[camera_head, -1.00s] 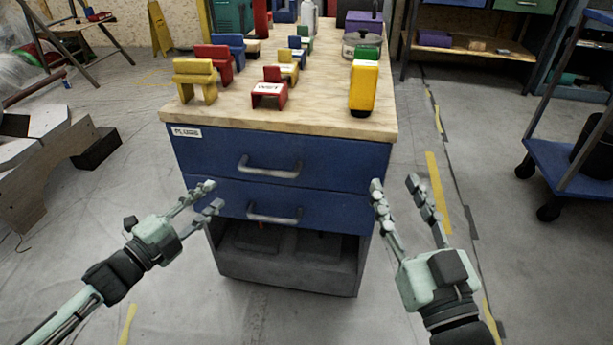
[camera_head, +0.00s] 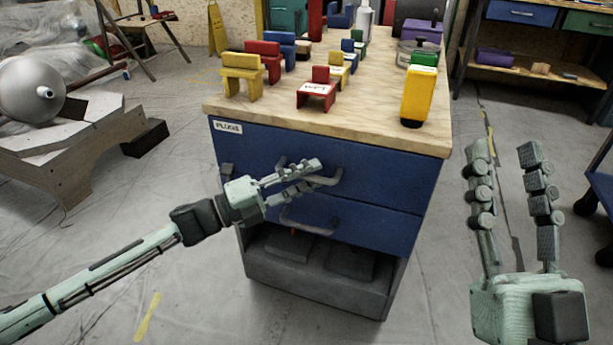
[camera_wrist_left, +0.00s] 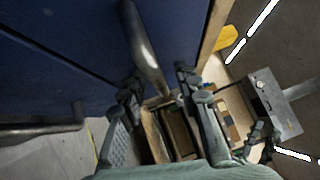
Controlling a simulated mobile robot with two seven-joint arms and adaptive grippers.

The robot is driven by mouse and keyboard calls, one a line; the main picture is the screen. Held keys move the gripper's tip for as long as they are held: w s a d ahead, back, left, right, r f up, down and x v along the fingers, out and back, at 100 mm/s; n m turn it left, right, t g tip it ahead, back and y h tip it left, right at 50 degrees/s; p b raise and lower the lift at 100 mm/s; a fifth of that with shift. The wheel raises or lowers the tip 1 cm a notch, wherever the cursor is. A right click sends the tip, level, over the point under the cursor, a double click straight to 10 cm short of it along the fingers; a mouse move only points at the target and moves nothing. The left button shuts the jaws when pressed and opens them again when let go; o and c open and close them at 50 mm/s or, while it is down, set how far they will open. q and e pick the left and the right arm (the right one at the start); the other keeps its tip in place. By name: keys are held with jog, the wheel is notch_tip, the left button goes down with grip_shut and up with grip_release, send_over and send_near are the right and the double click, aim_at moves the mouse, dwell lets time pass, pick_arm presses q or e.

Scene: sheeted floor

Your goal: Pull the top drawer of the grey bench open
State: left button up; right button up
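The grey bench (camera_head: 262,275) has two blue drawers under a wooden top. The top drawer (camera_head: 390,178) is labelled PLUGS and looks closed. Its grey handle (camera_head: 337,178) is partly hidden by my left gripper (camera_head: 318,174) in the head view. In the left wrist view, the handle (camera_wrist_left: 146,48) runs between the parted fingers of my left gripper (camera_wrist_left: 158,88), which is open around it; contact is not clear. My right gripper (camera_head: 502,150) is open and empty, to the right of the bench.
The lower drawer's handle (camera_head: 306,227) is just below. A white-topped wooden stand (camera_head: 70,150) is at left. Floor in front of the bench is clear.

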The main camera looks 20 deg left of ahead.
pick_arm(q)
grip_shut()
dwell(0.3)
jog(key=shift+s, duration=0.1)
